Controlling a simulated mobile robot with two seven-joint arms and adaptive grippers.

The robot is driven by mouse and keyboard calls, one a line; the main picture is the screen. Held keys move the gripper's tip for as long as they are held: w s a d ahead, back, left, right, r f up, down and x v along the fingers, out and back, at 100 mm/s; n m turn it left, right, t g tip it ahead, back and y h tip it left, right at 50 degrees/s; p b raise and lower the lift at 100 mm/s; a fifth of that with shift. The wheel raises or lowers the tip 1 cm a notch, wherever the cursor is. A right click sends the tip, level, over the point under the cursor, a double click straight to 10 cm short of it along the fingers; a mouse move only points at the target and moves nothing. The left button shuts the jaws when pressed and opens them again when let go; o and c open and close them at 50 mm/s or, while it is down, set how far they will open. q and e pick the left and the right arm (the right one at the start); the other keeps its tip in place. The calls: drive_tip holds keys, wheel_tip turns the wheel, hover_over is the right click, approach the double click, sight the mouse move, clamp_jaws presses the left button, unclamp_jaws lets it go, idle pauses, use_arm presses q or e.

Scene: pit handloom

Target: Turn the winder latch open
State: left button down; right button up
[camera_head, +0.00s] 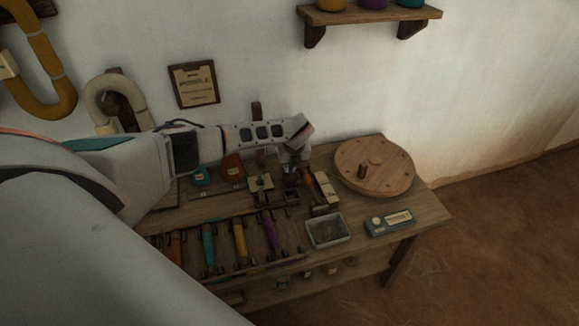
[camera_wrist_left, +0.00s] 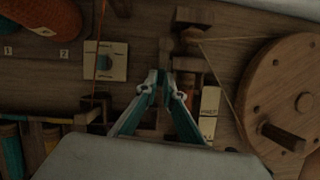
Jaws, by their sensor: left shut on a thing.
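The winder shows as a round wooden wheel (camera_head: 375,166) at the right end of the bench. It also shows in the left wrist view (camera_wrist_left: 285,75), with a peg handle (camera_wrist_left: 283,137). My left gripper (camera_head: 297,167) reaches down beside the wheel, on its left. In the left wrist view its two teal-sided fingers (camera_wrist_left: 166,78) come together at a small dark wooden piece (camera_wrist_left: 188,64), which looks like the winder latch. The fingers are closed on it. They hide part of it, and its exact turn angle cannot be told. My right gripper is not in view.
A bench (camera_head: 432,207) carries colored bobbins (camera_head: 239,243) at the front left, a metal tray (camera_head: 327,231) and a teal box (camera_head: 390,222) at the front right. A pale block (camera_wrist_left: 105,61) sits left of the fingers. A thread runs to the wheel.

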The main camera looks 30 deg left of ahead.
use_arm(q)
drive_tip(key=shift+d+n, duration=0.1)
drive_tip(key=shift+n, duration=0.5)
drive_tip(key=shift+g, duration=0.3)
drive_tip(key=c, duration=2.2)
unclamp_jaws()
drive_tip(key=v, duration=1.2)
drive_tip(key=shift+d+f, duration=0.1)
